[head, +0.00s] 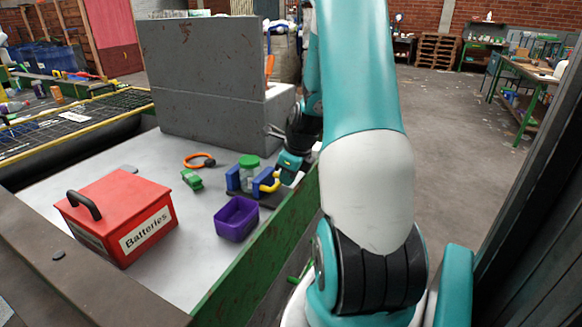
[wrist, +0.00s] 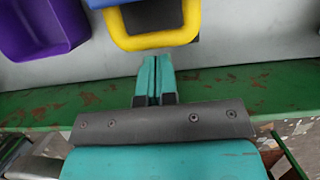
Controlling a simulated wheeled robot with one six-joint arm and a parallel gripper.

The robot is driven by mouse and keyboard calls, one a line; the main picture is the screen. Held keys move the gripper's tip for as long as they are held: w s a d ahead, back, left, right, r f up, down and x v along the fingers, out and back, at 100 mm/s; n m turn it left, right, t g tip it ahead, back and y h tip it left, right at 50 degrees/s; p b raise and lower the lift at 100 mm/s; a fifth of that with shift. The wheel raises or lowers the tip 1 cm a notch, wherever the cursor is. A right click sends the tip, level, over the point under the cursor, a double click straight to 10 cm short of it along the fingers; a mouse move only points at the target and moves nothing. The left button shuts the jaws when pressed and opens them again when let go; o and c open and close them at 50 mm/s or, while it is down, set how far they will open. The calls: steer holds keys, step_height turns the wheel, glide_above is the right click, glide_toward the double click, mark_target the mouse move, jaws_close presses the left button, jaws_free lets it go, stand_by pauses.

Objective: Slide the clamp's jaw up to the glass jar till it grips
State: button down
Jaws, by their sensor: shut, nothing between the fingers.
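The glass jar (head: 249,176) has a green lid and stands upright between the clamp's two blue blocks in the head view. The fixed-looking far block (head: 233,180) is on its left. The near blue jaw (head: 264,182) is on its right and carries a yellow handle (head: 274,183). I cannot tell whether the jaw touches the jar. The wrist view shows the yellow handle (wrist: 155,39) and a strip of the blue jaw (wrist: 108,4); the jar is out of that view. My gripper (wrist: 154,62) is shut and empty, its tips just short of the handle.
A purple bin (head: 236,218) stands in front of the clamp. A red Batteries box (head: 118,214), a green object (head: 192,179) and an orange ring (head: 199,160) lie left. A grey block (head: 205,85) rises behind. The bench's green edge (wrist: 60,110) runs beneath my gripper.

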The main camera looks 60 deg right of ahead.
steer(key=shift+w+f, duration=0.1)
steer(key=shift+f, duration=0.15)
steer(key=shift+w+r+p, duration=0.1)
steer(key=shift+w+p, duration=0.2)
steer(key=shift+p, duration=0.05)
steer(key=shift+w+a, duration=0.1)
steer(key=shift+w, duration=0.15)
